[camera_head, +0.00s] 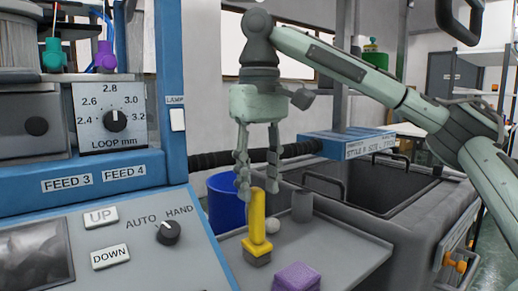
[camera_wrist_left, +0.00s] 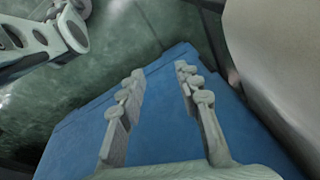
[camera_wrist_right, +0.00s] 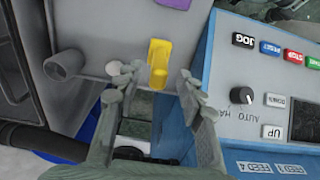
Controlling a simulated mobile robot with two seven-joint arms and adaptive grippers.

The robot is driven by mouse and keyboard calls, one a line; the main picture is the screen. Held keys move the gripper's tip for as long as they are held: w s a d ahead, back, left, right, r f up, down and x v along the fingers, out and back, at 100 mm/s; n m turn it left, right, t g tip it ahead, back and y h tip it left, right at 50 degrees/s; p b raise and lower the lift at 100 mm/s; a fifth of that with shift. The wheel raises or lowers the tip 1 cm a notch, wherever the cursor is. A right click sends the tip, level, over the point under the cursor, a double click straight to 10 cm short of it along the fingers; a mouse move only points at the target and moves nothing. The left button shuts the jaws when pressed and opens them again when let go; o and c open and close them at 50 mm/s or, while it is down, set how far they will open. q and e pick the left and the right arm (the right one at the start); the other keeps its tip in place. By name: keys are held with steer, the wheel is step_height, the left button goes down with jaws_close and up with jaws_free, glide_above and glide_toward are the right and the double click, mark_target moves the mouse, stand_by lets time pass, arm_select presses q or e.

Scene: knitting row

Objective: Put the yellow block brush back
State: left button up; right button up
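The yellow block brush (camera_head: 257,222) stands upright on a grey tray (camera_head: 345,249), with a yellow handle above a grey block. My right gripper (camera_head: 260,188) points down over it, open, its fingertips on either side of the handle's top. In the right wrist view the yellow handle (camera_wrist_right: 159,62) shows between and just beyond the open fingertips (camera_wrist_right: 153,78); I see no clear contact. My left gripper (camera_wrist_left: 154,76) is open and empty over a blue surface in the left wrist view; it is outside the head view.
A purple block (camera_head: 296,277), a white ball (camera_head: 272,225) and a grey cup (camera_head: 302,206) are on the tray near the brush. A blue bin (camera_head: 226,203) stands behind.

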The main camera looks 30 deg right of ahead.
step_height(320, 180, up, 6)
steer(key=shift+r, duration=0.1)
arm_select(q)
steer(key=shift+w+r, duration=0.15)
steer(key=shift+w, duration=0.4)
steer(key=shift+s, duration=0.1)
